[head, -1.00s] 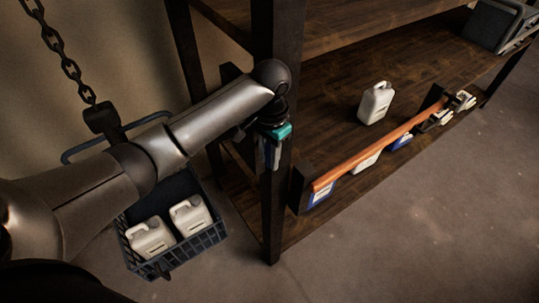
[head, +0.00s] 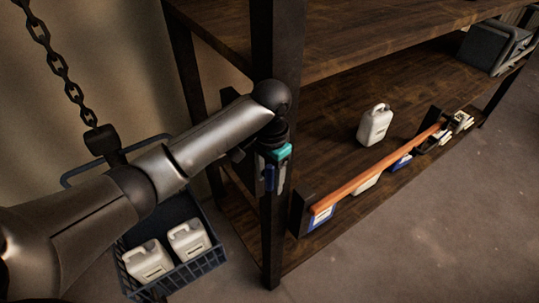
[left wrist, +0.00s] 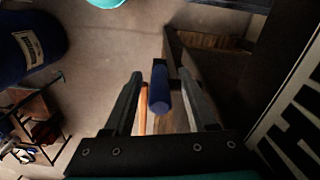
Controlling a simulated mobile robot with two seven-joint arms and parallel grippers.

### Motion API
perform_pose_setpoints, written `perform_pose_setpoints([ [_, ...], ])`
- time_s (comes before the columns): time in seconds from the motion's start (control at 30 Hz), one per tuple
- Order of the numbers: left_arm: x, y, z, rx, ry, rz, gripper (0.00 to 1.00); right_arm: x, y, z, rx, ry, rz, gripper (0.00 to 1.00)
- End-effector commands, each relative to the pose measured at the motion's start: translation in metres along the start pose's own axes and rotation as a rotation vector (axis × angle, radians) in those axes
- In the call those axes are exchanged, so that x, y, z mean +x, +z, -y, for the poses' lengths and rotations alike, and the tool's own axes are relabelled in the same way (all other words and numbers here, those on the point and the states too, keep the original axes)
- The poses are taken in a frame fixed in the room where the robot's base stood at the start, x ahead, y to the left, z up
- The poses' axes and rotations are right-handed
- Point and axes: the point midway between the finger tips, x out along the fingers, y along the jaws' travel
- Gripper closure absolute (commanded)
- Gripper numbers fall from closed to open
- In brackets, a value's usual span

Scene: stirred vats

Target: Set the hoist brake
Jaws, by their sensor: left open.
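My left gripper (head: 270,178) points down at the dark front post of the shelf in the head view. In the left wrist view my left gripper (left wrist: 160,103) is open, and a blue-ended handle (left wrist: 159,92) stands between its two fingers. The fingers appear apart from the handle. It looks like the brake lever's grip, but its mount is hidden; in the head view a bit of blue shows at the fingers. A heavy chain (head: 62,65) hangs at the left with a blue crate (head: 190,272) below it, holding two white jugs (head: 188,239). My right gripper is not in view.
The wooden shelf (head: 330,110) bears a white jug (head: 375,125) and a grey bin (head: 492,48). An orange rail (head: 375,167) runs along its front edge. In the left wrist view a blue drum (left wrist: 28,45) stands at upper left. Floor is free at lower right (head: 430,240).

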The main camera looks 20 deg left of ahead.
Motion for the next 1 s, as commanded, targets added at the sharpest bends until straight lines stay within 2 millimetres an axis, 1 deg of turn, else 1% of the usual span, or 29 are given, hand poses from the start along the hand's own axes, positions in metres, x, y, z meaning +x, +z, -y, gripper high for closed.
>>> perform_pose_setpoints([
  [0.17, -0.038, -0.001, 0.000, 0.002, -0.002, -0.007, 0.43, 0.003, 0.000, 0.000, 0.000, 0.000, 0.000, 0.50],
  [0.3, -0.073, -0.001, 0.001, 0.001, -0.006, -0.005, 0.43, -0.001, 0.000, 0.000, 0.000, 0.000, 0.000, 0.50],
  [0.47, -0.093, 0.000, 0.002, 0.000, -0.008, -0.003, 0.43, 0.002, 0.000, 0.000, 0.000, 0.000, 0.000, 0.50],
  [0.5, -0.099, 0.000, 0.002, 0.001, -0.007, -0.004, 0.43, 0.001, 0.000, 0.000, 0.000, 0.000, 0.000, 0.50],
  [0.7, -0.125, 0.000, 0.001, 0.000, -0.004, -0.002, 0.43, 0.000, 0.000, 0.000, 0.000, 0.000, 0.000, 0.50],
  [0.83, -0.135, 0.000, 0.000, 0.000, -0.003, -0.001, 0.43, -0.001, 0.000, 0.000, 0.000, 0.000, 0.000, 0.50],
  [1.0, -0.140, 0.001, 0.000, 0.000, -0.002, 0.001, 0.43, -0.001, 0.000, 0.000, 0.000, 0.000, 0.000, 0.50],
])
